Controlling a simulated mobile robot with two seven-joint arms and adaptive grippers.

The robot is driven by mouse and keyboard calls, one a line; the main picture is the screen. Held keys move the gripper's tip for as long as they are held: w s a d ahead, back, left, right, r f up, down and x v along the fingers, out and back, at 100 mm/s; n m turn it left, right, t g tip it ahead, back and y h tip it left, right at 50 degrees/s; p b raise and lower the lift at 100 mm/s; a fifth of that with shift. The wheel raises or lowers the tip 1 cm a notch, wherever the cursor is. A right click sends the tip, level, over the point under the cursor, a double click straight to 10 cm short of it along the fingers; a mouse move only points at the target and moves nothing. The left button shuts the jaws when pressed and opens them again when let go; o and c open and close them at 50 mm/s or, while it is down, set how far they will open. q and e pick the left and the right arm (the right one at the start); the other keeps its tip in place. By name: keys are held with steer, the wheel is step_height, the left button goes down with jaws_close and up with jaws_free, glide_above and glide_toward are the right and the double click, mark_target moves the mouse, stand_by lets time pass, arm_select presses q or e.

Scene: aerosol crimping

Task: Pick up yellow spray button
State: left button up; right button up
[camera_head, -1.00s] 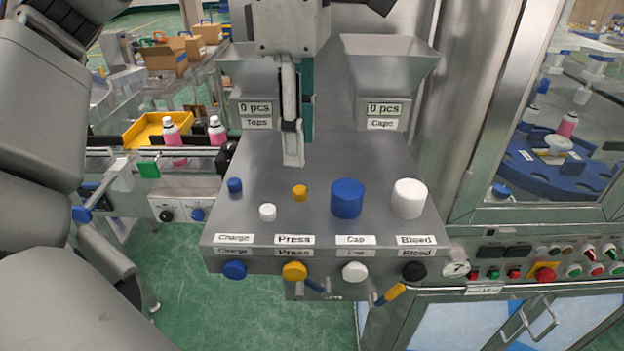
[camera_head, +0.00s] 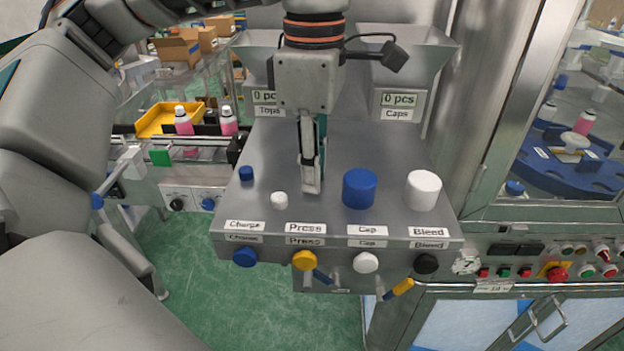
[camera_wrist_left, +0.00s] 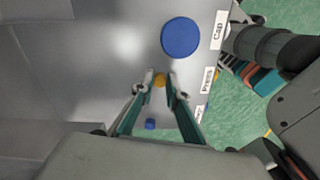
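The small yellow spray button (camera_wrist_left: 160,80) stands on the grey panel and shows between the fingertips of my left gripper (camera_wrist_left: 160,88) in the left wrist view. The fingers are apart, one on each side of it, and I see no clear grip. In the head view my left gripper (camera_head: 312,188) points down at the panel, and its fingers hide the yellow button. My right gripper is not in view.
A small white button (camera_head: 280,200) and a small blue button (camera_head: 246,173) stand left of the gripper. A large blue cap (camera_head: 360,188) and a white cap (camera_head: 423,190) stand right. Hoppers are behind; knobs, including a yellow knob (camera_head: 304,260), line the front.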

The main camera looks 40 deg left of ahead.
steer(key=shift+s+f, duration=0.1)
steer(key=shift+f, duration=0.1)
arm_select(q)
steer(key=shift+r, duration=0.6)
step_height(320, 180, up, 18)
steer(key=p, duration=0.4)
steer(key=w+a+r+n+p, duration=0.1)
steer(key=w+a+r+n, duration=0.2)
steer(key=a, duration=0.2)
steer(key=w+a+r+n+p, duration=0.1)
steer(key=w+a+r+n, duration=0.1)
steer(key=a+r+n, duration=0.3)
steer(key=shift+w+a+f+m, duration=0.15)
steer(key=shift+f+m, duration=0.2)
steer(key=shift+f, duration=1.2)
steer(key=shift+a+f+m, duration=0.2)
steer(key=shift+f+m, duration=0.1)
steer(key=shift+f, duration=1.25)
steer(key=shift+w+a+f+m, duration=0.15)
steer(key=shift+f+m, duration=0.2)
steer(key=shift+f, duration=1.2)
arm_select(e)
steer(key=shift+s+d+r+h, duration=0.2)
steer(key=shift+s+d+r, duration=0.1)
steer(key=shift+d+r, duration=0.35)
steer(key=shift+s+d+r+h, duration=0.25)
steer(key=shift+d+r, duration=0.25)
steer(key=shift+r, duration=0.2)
arm_select(q)
steer(key=shift+s, duration=0.1)
